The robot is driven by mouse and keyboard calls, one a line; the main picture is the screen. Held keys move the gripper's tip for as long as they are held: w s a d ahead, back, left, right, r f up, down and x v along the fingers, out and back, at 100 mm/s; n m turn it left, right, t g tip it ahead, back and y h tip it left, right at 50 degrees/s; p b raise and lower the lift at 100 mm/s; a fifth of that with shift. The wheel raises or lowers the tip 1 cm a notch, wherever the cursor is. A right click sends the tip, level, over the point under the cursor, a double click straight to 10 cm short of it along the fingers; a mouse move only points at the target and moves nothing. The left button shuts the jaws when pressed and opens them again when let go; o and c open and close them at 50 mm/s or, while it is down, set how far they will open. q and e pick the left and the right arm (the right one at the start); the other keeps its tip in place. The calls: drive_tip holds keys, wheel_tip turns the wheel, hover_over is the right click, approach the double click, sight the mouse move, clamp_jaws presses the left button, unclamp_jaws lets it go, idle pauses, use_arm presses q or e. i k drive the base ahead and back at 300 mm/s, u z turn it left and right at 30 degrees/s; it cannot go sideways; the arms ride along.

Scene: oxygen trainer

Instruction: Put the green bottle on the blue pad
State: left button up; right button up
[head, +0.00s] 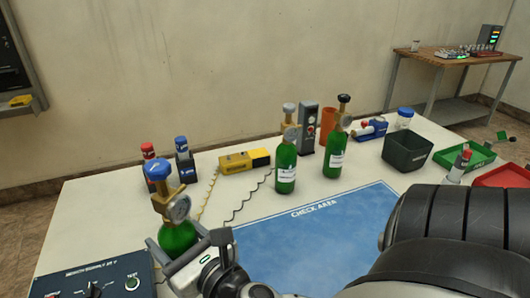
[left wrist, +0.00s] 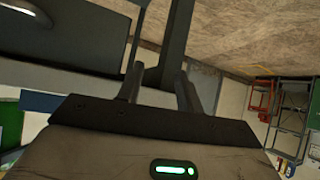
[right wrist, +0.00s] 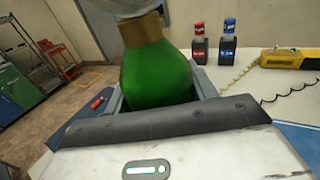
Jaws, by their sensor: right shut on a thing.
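A green bottle (head: 177,237) with a brass neck, round gauge and blue knob stands at the left front in the head view. My right gripper (head: 187,262) is shut on its body; the right wrist view shows the green body (right wrist: 155,75) between the fingers (right wrist: 160,92). Its base is hidden, so I cannot tell whether it touches the table. The blue pad (head: 320,235), marked CHECK AREA, lies to its right, partly covered by my right arm. Two more green bottles stand at the pad's far edge, one silver-topped (head: 286,168), one black-topped (head: 337,153). My left gripper (left wrist: 158,85) is open and empty.
A control box (head: 100,280) with a TEST button is at the front left. Red- and blue-capped items (head: 185,163), a yellow device (head: 244,160) with coiled cords, a dark bin (head: 407,152) and a green tray (head: 464,155) line the back. The visible middle of the pad is clear.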

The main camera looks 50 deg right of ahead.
sight(351, 224)
drive_tip(key=k, duration=0.45)
drive_tip(key=u, duration=0.65)
drive_tip(key=k, duration=0.6)
drive_tip(key=z, duration=1.15)
drive_tip(key=i, duration=0.5)
